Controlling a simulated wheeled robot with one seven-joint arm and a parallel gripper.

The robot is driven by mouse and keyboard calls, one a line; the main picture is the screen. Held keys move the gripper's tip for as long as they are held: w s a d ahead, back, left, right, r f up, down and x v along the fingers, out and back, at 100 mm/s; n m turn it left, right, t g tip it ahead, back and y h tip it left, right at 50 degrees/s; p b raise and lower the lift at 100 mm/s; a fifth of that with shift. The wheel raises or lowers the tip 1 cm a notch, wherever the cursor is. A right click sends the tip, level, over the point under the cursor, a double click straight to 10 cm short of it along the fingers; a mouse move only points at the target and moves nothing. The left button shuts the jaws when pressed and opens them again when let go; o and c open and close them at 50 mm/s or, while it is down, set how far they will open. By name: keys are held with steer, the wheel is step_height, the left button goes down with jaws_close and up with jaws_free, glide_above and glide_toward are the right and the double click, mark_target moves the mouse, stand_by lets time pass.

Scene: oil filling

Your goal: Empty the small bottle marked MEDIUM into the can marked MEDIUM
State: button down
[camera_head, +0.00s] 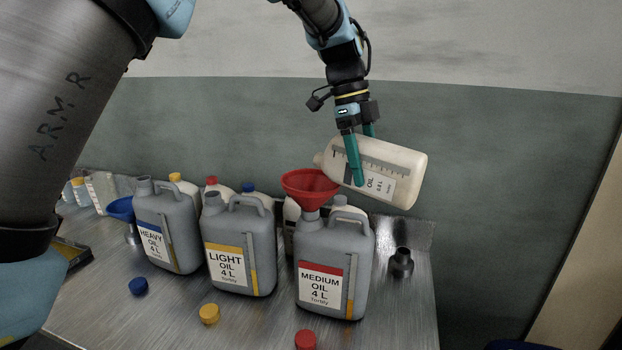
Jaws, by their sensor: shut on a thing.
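My gripper (364,183) is shut on a small white bottle (400,165) and holds it in the air above the table's right side. The bottle is tilted, nearly lying flat, with its neck to the left and slightly above the red funnel (309,186). Its label reads OIL; the rest is too small to tell. The funnel sits in the opening of the grey can marked MEDIUM OIL 4 L (335,262), which stands upright with a red label band. I cannot tell whether oil is flowing.
Grey cans marked LIGHT (239,243) and HEAVY (166,226) stand to the left. Loose caps, blue (138,286), yellow (209,314) and red (306,340), lie in front. A blue funnel (121,208) is at left, a small black container (401,263) at right. White bottles stand behind.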

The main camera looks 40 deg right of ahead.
steer(key=shift+w+r+g, duration=0.15)
steer(key=shift+r+g, duration=0.25)
steer(key=shift+r, duration=0.05)
steer(key=shift+w+a+g+h+b, duration=0.1)
steer(key=shift+w+g+h+b, duration=0.2)
steer(key=shift+g, duration=0.6)
stand_by(1.0)
steer(key=shift+w+a+r+g+h, duration=0.15)
steer(key=shift+w+r+g, duration=0.2)
steer(key=shift+r+g, duration=0.3)
steer(key=shift+w+a+r+g+h, duration=0.15)
steer(key=shift+w+r+g, duration=0.2)
steer(key=shift+r+g, duration=0.25)
stand_by(2.2)
steer(key=shift+d, duration=0.15)
